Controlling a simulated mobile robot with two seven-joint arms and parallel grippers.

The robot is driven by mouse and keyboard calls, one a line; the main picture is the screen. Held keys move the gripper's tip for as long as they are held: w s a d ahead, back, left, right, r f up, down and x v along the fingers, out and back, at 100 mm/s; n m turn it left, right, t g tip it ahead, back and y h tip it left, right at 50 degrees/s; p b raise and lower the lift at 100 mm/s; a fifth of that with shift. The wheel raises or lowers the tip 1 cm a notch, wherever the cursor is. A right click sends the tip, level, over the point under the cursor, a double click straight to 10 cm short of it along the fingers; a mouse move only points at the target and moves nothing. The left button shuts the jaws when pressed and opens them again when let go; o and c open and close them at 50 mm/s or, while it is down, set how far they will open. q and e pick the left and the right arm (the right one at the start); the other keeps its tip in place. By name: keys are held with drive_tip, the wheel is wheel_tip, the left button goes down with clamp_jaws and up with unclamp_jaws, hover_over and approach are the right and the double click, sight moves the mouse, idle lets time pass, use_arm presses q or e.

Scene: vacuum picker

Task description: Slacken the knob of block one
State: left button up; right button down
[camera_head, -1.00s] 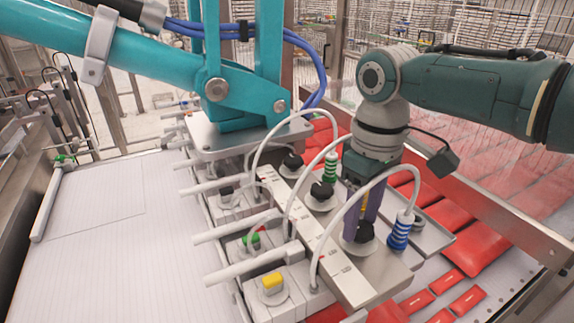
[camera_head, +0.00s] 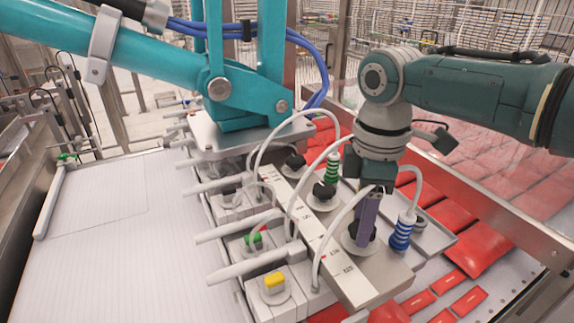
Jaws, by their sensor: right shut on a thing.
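A vacuum picker head carries a row of grey blocks with round black knobs on pale discs. My right gripper (camera_head: 363,232) points down and is shut on the nearest black knob (camera_head: 347,243), which its fingers largely hide. This knob sits beside a fitting with blue stripes (camera_head: 401,232). Two other black knobs, the middle one (camera_head: 323,192) and the far one (camera_head: 295,161), stand free behind it. I cannot read which block is number one. My left gripper is not in view.
White hoses arch over the blocks close to my right gripper, beside a green fitting (camera_head: 332,168). A yellow button (camera_head: 273,281) and a green button (camera_head: 253,239) sit at the left. The teal picker arm (camera_head: 240,70) stands behind. Red packs (camera_head: 480,246) lie at the right.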

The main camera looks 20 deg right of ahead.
idle(0.3)
drive_tip(key=shift+a, duration=0.1)
drive_tip(key=shift+c, duration=1.5)
unclamp_jaws()
wheel_tip(320, 180, up, 10)
drive_tip(key=b, duration=0.1)
